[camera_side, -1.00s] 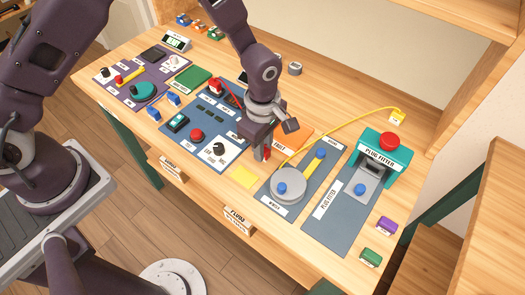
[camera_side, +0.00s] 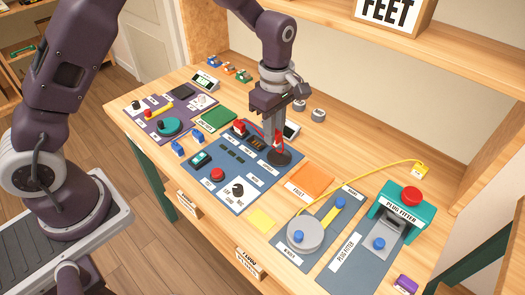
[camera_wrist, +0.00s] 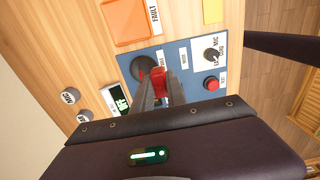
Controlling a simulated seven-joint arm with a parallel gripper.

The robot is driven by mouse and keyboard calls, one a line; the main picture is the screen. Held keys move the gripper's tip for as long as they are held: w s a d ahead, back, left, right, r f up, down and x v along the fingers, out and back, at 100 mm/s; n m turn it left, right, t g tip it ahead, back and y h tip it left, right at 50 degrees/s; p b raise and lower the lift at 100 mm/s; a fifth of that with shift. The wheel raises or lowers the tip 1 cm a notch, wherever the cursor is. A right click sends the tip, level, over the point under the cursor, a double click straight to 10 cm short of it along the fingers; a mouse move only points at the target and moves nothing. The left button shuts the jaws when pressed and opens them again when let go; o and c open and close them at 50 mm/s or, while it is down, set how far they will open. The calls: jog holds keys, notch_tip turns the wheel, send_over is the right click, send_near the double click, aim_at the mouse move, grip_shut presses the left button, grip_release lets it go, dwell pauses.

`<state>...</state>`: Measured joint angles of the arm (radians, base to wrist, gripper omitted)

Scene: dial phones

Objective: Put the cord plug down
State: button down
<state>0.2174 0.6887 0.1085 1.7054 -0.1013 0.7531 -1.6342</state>
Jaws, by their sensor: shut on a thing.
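My gripper (camera_side: 276,147) is shut on the red cord plug (camera_wrist: 158,84), pointing down over the far right corner of the blue panel (camera_side: 213,192). Just below the fingertips is a dark round pad (camera_side: 283,159), which also shows in the wrist view (camera_wrist: 142,68). Whether the plug touches the pad or hangs just above it, I cannot tell. The fingers hide much of the plug in the side view. A thin red cord (camera_side: 258,131) runs from a red piece (camera_side: 239,126) on the panel toward my gripper.
Right of the pad lie an orange FAULT tile (camera_side: 310,180) and a yellow tile (camera_side: 262,220). A small display (camera_wrist: 117,100) and grey knobs (camera_wrist: 70,97) stand close behind my gripper. The winder (camera_side: 304,236) and plug fitter (camera_side: 404,213) are farther right.

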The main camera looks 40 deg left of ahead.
send_over(256, 144)
notch_tip(256, 144, down, 9)
jog(key=shift+f, duration=0.15)
jog(key=shift+f, duration=0.4)
jog(key=c, duration=1.3)
grip_release()
jog(key=shift+f, duration=0.15)
jog(key=shift+c, duration=0.2)
notch_tip(256, 144, up, 13)
